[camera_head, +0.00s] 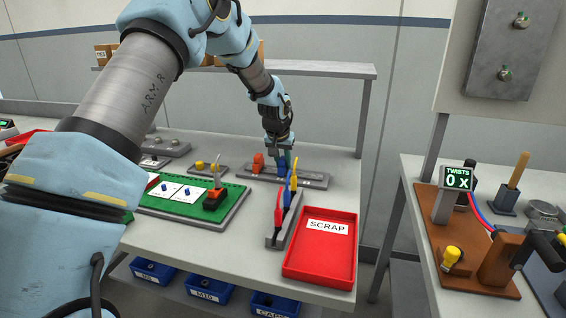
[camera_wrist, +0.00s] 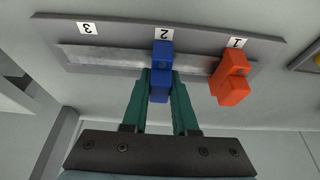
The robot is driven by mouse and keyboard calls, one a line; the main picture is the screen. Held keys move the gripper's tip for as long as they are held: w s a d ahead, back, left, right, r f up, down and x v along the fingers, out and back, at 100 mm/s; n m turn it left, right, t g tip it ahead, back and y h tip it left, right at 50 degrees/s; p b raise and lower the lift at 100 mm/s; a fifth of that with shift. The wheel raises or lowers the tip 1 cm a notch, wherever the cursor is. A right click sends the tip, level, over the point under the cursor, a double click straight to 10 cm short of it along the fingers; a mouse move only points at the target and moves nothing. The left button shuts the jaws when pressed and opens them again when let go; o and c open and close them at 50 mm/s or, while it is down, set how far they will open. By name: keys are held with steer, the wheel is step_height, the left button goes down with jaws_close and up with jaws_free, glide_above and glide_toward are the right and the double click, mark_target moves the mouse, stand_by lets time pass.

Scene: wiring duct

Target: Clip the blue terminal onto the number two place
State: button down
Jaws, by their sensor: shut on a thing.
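The blue terminal (camera_wrist: 160,66) is between the green fingers of my gripper (camera_wrist: 160,88) in the wrist view. My gripper is shut on it. The terminal's far end overlaps the metal rail (camera_wrist: 110,58), right beside the label 2 (camera_wrist: 163,34). I cannot tell whether it is seated on the rail or just above it. An orange terminal (camera_wrist: 231,78) sits at the label 1 place and also shows in the head view (camera_head: 258,162).
The label 3 place (camera_wrist: 87,28) is free. In front of the rail stands a grey holder (camera_head: 283,228) with red, blue and yellow-handled tools. A red scrap tray (camera_head: 321,270) is at the front right, and a green board (camera_head: 180,205) lies left.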

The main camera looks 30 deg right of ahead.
steer(key=c, duration=0.6)
jaws_free()
steer(key=shift+f, duration=0.1)
steer(key=b+v, duration=0.2)
steer(key=v, duration=0.8)
steer(key=shift+r+b, duration=0.3)
steer(key=shift+r, duration=0.1)
